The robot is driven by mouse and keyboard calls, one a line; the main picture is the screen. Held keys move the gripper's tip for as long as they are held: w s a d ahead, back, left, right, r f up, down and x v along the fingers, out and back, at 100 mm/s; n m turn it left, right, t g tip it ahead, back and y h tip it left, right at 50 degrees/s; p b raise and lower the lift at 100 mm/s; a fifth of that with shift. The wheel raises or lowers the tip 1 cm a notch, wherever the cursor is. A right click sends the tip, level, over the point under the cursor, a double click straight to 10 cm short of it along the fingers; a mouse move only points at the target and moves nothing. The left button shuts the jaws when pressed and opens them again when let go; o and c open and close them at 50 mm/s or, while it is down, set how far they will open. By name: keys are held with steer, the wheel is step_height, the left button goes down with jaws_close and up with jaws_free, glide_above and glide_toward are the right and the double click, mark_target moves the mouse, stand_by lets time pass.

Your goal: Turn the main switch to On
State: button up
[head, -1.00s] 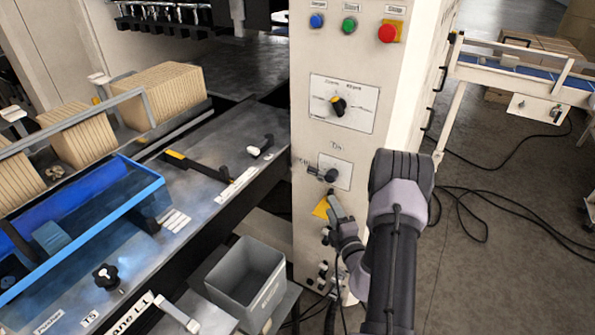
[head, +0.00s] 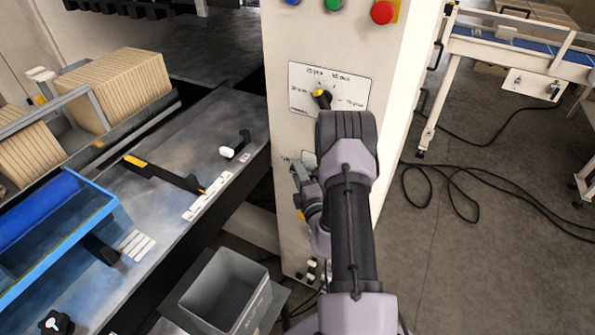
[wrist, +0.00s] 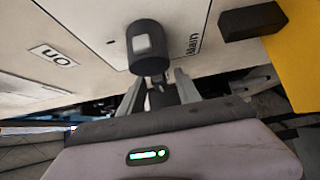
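The main switch (wrist: 148,42) shows in the wrist view as a dark round knob with a light grey square patch and a narrower dark part below it, on a pale panel. An "On" label (wrist: 54,55) lies to its left and a "Main" label (wrist: 187,42) just right of it. My gripper (wrist: 156,88) has its two grey fingers apart, just below the knob. A dark part lies between them; I cannot tell whether they touch it. In the head view my gripper (head: 299,178) is close to the cabinet front, and my arm hides most of the switch area.
The cabinet (head: 278,95) carries a selector dial (head: 321,98) above my arm and a red button (head: 383,12). A grey bin (head: 225,290) stands at lower left, below the machine bed (head: 160,185). Cables (head: 445,185) lie on the otherwise open floor at right.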

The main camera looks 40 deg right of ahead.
steer(key=shift+c, duration=0.4)
jaws_close()
stand_by(0.9)
